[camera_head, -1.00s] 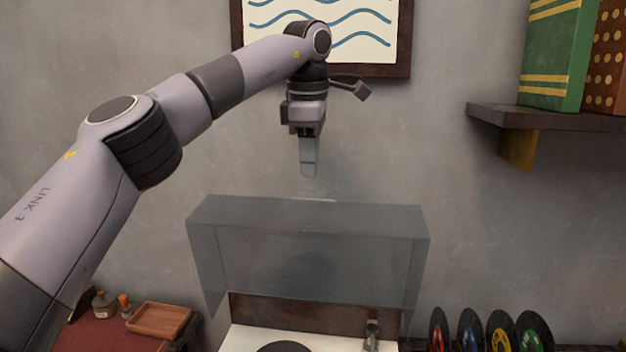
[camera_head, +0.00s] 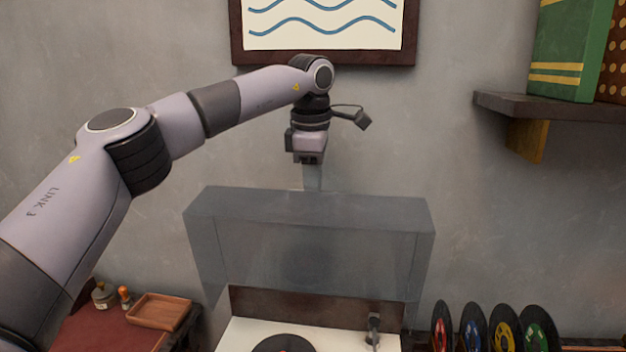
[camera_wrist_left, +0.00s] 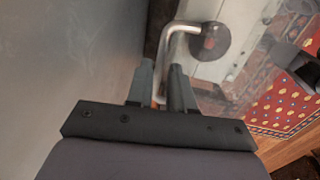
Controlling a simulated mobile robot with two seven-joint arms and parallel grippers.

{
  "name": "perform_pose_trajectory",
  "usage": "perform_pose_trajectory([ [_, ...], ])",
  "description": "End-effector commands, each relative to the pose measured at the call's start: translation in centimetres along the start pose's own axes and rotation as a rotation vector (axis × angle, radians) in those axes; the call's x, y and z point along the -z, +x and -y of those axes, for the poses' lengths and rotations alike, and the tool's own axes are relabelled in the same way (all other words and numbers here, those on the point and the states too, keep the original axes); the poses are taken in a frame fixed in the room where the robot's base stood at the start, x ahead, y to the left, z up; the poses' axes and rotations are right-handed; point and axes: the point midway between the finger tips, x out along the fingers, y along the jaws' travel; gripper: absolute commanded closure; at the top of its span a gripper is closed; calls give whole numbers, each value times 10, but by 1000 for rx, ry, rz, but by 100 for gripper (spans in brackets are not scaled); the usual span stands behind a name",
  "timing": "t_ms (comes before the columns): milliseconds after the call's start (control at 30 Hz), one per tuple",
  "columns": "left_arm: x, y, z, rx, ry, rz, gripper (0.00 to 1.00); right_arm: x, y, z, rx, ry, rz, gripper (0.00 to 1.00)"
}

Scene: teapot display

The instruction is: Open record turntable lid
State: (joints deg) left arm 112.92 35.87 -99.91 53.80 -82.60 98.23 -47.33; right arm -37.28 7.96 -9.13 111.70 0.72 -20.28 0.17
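The record turntable's smoky clear lid (camera_head: 230,235) stands raised in the head view, its top edge near mid-picture. Below it are the white turntable deck (camera_head: 240,335), a dark platter (camera_head: 285,344) and the tonearm (camera_head: 373,330). My left gripper (camera_head: 312,186) points down at the lid's top edge, its fingertips overlapping that edge; I cannot tell whether they touch it.
A grey wall stands close behind the lid. A shelf (camera_head: 560,106) with books is at upper right, and a framed picture (camera_head: 322,58) hangs above. Several records (camera_head: 500,330) stand right of the turntable. A wooden tray (camera_head: 160,309) lies to its left.

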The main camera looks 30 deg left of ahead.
Motion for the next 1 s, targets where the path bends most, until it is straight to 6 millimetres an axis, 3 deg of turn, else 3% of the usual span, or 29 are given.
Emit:
perform_pose_trajectory([
  [100,0,0,0,0,0,0,78,0,0,0,0,-1,0,57],
  [200,0,0,0,0,0,0,100,0,0,0,0,-1,0,57],
  [1000,0,-1,0,-2,-6,2,100,0,0,0,0,-1,0,57],
])
